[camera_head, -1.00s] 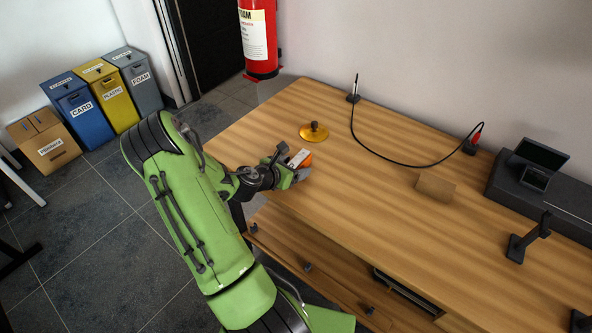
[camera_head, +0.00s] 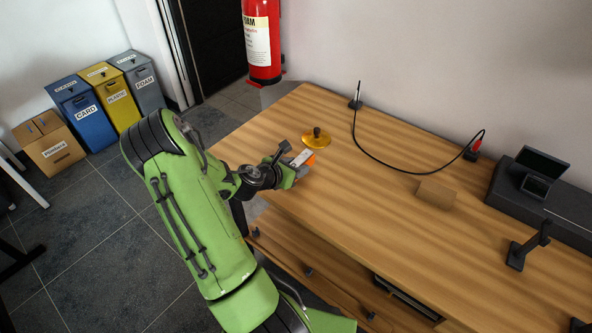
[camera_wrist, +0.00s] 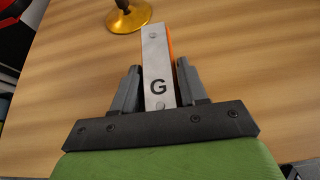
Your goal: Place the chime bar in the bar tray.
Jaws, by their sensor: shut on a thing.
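The chime bar is a pale metal bar marked G on an orange base; it shows in the head view (camera_head: 302,157) and the wrist view (camera_wrist: 155,60). My gripper (camera_head: 300,168) is shut on it, over the table's near left part. In the wrist view the two fingers of my gripper (camera_wrist: 157,70) flank the bar, and its far end points toward the gold disc. A small plain brown block or box (camera_head: 437,194) lies on the table to the right; I cannot tell whether it is the bar tray.
A gold disc with a black knob (camera_head: 316,139) lies just beyond my gripper. A black cable (camera_head: 400,165) curves across the table's back. A dark device (camera_head: 538,185) and a black stand (camera_head: 524,245) are at the right. The wooden tabletop (camera_head: 370,190) is clear in the middle.

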